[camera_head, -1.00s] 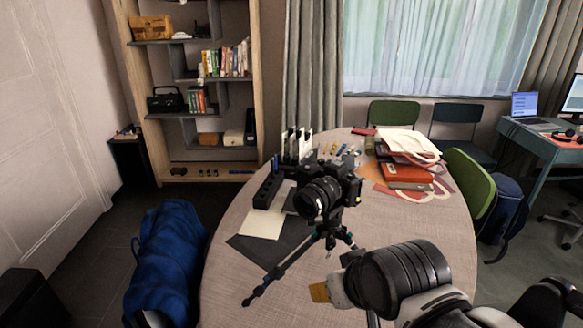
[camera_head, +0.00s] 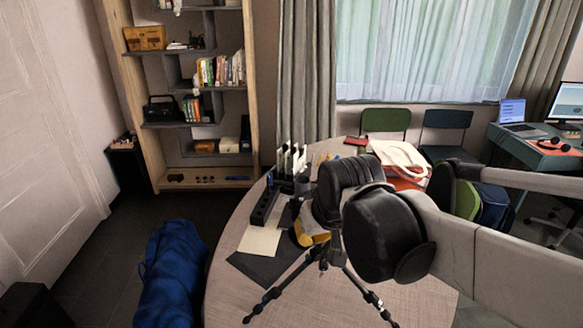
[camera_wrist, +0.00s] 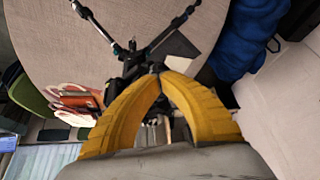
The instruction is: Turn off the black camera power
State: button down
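My gripper (camera_wrist: 159,76) has thick yellow fingers whose tips come together in the wrist view; it looks shut, with nothing clearly held. In the head view its yellow part (camera_head: 311,229) shows just above the tripod's top. The black tripod (camera_head: 324,252) stands on the round table (camera_head: 235,285), and its spread legs also show in the wrist view (camera_wrist: 98,25). My arm and wrist cover the black camera in the head view. In the wrist view, dark parts lie behind the fingertips, but the camera's outline and power switch cannot be made out. Contact cannot be told.
A black rack with white items (camera_head: 264,205), a pale sheet (camera_head: 259,241) and a dark sheet (camera_head: 262,266) lie left of the tripod. A pale bag (camera_head: 398,155) lies at the table's back right. A blue bundle (camera_head: 174,270) stands left of the table.

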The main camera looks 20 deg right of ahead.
jog(key=g+p, duration=0.1)
jog(key=p, duration=0.9)
send_near(294, 200)
jog(key=r, duration=0.1)
jog(key=w+g+p, duration=0.1)
jog(key=w+p, duration=0.6)
jog(key=shift+w+d+r+m+p, duration=0.2)
jog(key=shift+d+m+p, duration=0.1)
jog(key=shift+d+p, duration=0.05)
jog(key=x, duration=1)
jog(key=s, duration=0.4)
jog(key=shift+a, duration=0.15)
